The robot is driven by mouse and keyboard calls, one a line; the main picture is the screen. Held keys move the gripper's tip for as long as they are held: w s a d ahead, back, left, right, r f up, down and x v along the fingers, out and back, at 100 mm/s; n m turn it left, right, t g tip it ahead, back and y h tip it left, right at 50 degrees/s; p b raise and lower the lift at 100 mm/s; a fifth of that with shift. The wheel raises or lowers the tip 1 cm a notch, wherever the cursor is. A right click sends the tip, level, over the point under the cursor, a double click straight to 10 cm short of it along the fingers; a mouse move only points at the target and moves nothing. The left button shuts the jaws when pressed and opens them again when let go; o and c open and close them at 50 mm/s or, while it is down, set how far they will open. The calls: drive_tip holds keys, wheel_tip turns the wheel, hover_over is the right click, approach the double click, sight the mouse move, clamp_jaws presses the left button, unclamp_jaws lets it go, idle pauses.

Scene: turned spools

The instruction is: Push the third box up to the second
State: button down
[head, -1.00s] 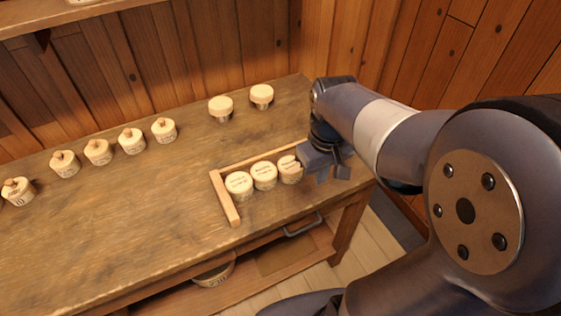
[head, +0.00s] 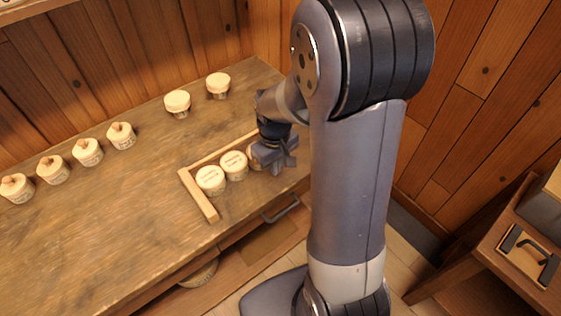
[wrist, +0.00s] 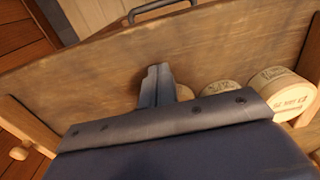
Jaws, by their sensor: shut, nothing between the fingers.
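Three round pale boxes with printed lids stand in a row inside a wooden corner frame (head: 200,196). The first box (head: 211,180) is at the left, and the second box (head: 235,165) is close beside it. The third box (head: 254,160) is right of the second and mostly hidden by my gripper (head: 274,163). My gripper is shut and empty, low at the third box's right side; I cannot tell whether it touches. In the wrist view the shut fingers (wrist: 158,86) are beside the third box (wrist: 184,92), with the second box (wrist: 222,94) and first box (wrist: 279,92) further right.
Several knobbed round boxes (head: 88,152) stand in a row at the left of the workbench (head: 120,220). Two plain-lidded jars (head: 177,103) stand at the back near the plank wall. The bench front has a dark drawer handle (head: 281,209). The bench's middle left is bare.

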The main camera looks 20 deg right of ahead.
drive_tip(key=shift+w+a, duration=0.3)
drive_tip(key=shift+w, duration=0.6)
drive_tip(key=shift+w+a, duration=0.2)
drive_tip(key=shift+w, duration=0.35)
drive_tip(key=shift+w+a, duration=0.2)
drive_tip(key=shift+w, duration=0.3)
